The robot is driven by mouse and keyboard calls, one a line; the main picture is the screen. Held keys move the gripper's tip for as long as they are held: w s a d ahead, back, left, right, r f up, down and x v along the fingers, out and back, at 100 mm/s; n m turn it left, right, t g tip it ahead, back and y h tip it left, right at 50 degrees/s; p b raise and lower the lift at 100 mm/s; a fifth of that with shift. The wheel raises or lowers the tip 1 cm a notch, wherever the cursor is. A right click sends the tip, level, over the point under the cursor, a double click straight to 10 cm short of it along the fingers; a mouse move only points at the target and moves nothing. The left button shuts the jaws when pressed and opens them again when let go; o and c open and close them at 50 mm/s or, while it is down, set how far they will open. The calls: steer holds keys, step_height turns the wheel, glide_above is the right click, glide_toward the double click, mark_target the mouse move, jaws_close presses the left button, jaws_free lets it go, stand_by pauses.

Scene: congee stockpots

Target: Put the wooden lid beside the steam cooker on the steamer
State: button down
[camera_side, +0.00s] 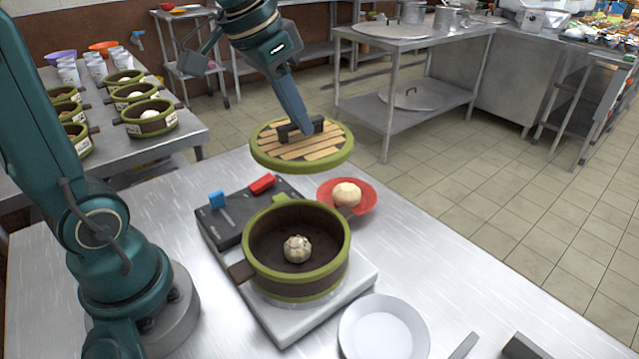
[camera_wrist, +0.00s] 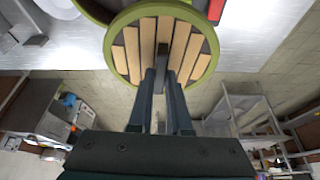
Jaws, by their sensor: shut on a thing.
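The wooden lid (camera_side: 272,153) is round with light slats and a green rim. My gripper (camera_side: 306,130) is shut on its dark handle and holds the lid in the air, above and behind the steamer. The lid also shows in the wrist view (camera_wrist: 130,55), with my gripper's fingers (camera_wrist: 162,85) at its handle. The steamer (camera_side: 297,285) is a dark brown pot with green rims and a side handle, standing open on the cooker (camera_side: 352,290). A pale bun (camera_side: 297,249) sits inside it on the bottom.
A red plate (camera_side: 368,203) with a bun (camera_side: 346,194) lies behind the steamer. A white plate (camera_side: 384,330) lies at the front right. The cooker's dark panel has a blue switch (camera_side: 217,200) and a red switch (camera_side: 262,184). Several filled steamers stand on the left table (camera_side: 190,134).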

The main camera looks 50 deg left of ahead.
mark_target(280, 138)
steer(key=shift+a+n, duration=0.1)
steer(key=shift+n, duration=0.3)
steer(key=shift+s+f, duration=0.15)
steer(key=shift+s, duration=0.1)
steer(key=shift+s+f, duration=0.95)
steer(key=shift+f, duration=0.25)
steer(key=shift+s+f, duration=0.1)
steer(key=shift+f, duration=0.25)
steer(key=shift+d+r+m+h, duration=0.1)
steer(key=shift+d+m+h, duration=0.05)
steer(key=shift+m, duration=0.45)
steer(key=shift+d+r+m+h, duration=0.1)
steer(key=shift+d+m+h, duration=0.05)
steer(key=shift+m, duration=0.45)
steer(key=s+d+f+m+g+h, duration=0.1)
steer(key=s+d+m+g+h, duration=0.15)
steer(key=d+m, duration=0.8)
steer(key=s+d+f+m+g+h, duration=0.1)
steer(key=s+d+m+g, duration=0.3)
steer(key=d+m, duration=0.7)
steer(key=s+d+f+m+g+y, duration=0.1)
steer(key=s+d+f+m, duration=0.2)
steer(key=s+d, duration=0.5)
steer(key=f, duration=0.3)
steer(key=a+f, duration=0.1)
steer(key=f, duration=0.5)
steer(key=shift+s+a+f, duration=0.2)
steer(key=shift+s, duration=0.2)
steer(key=shift+f, duration=0.1)
